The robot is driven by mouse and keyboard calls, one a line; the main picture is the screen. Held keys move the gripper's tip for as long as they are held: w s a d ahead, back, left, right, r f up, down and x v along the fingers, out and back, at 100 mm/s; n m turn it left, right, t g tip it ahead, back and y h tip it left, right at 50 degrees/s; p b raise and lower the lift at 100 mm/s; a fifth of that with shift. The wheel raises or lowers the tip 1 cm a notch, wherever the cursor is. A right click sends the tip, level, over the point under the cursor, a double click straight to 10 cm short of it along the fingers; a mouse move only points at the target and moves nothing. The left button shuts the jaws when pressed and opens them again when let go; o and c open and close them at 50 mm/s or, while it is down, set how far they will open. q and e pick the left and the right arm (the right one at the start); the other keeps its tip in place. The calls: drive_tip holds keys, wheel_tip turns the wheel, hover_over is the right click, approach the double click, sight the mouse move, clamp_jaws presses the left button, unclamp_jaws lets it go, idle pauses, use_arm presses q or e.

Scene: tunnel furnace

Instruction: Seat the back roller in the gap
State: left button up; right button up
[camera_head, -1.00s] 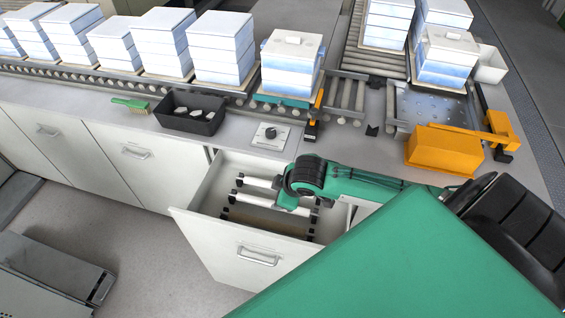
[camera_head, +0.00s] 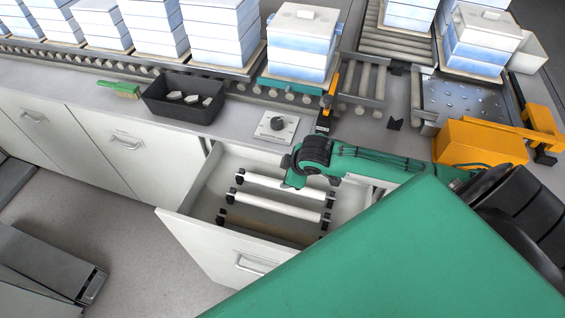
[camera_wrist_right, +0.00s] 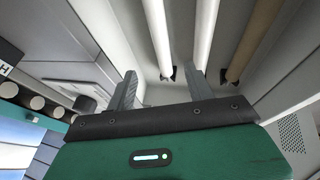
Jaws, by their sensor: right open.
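Two white rollers, a back one (camera_head: 275,186) and a middle one (camera_head: 265,205), lie with a brown roller (camera_head: 255,226) on black holders in the open drawer (camera_head: 190,222). My right gripper (camera_wrist_right: 164,85) is open and empty. In the head view its wrist is over the back of the drawer, fingers hidden. In the right wrist view a white roller (camera_wrist_right: 156,35) runs ahead between its fingers, a second white roller (camera_wrist_right: 205,35) is at the right finger, and the brown one is farther right. The conveyor's short roller section (camera_head: 362,82) shows spaced rollers. My left gripper is out of view.
A black bin (camera_head: 182,112) with white pieces, a green brush (camera_head: 118,90) and a knob panel (camera_head: 277,126) sit on the counter. White-blue stacks (camera_head: 303,45) stand on the conveyor. An orange box (camera_head: 478,143) is right of the arm. The counter's front edge borders the drawer.

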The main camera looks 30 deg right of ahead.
sight(276, 182)
drive_tip(key=p+x, duration=0.1)
drive_tip(key=x, duration=1.1)
drive_tip(key=shift+a+f, duration=0.1)
drive_tip(key=shift+f, duration=0.2)
clamp_jaws()
drive_tip(key=shift+r+p, duration=0.15)
drive_tip(key=shift+p, duration=0.15)
drive_tip(key=shift+r+p, duration=4.4)
drive_tip(key=shift+w, duration=0.1)
